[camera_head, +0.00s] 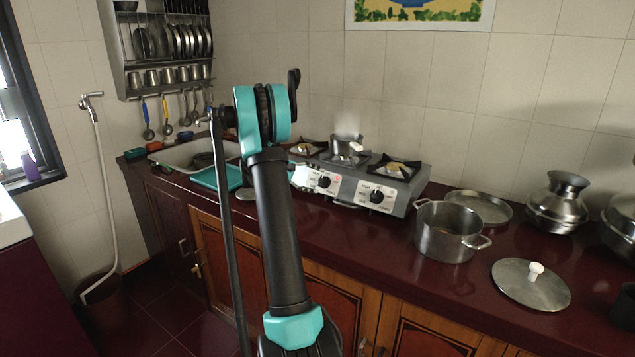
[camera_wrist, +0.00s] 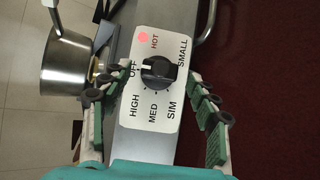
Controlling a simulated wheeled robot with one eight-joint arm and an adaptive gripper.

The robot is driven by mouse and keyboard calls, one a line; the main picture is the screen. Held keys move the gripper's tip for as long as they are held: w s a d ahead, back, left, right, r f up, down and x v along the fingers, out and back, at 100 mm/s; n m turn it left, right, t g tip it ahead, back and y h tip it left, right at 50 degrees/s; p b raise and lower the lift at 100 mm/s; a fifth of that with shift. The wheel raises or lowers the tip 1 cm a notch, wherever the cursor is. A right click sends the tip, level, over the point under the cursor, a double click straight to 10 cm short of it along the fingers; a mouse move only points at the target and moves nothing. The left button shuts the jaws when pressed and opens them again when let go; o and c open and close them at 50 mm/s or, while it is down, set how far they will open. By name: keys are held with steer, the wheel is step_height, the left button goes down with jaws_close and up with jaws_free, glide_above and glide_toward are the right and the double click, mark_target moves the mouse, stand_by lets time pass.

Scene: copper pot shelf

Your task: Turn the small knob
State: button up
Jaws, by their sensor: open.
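The small knob (camera_wrist: 158,73) is black and round, on a white plate printed OFF, HIGH, MED, SIM, HOT and SMALL in the wrist view. Its white mark points left, near OFF. A red dot shows beside HOT. My gripper (camera_wrist: 161,80) is open, its green-padded fingers on either side of the knob with gaps between; whether the tips reach its depth is unclear. In the head view the left knob (camera_head: 323,182) is on the stove front (camera_head: 350,192), just right of my arm, which largely hides my gripper.
A steaming small pot (camera_head: 346,144) sits on the stove; a metal pot (camera_wrist: 65,68) also shows in the wrist view. A second knob (camera_head: 377,196) is to the right. A large pot (camera_head: 445,236) and a lid (camera_head: 530,285) occupy the counter at right.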

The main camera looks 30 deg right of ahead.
steer(key=v, duration=1)
steer(key=shift+a+r, duration=0.15)
steer(key=shift+a, duration=0.05)
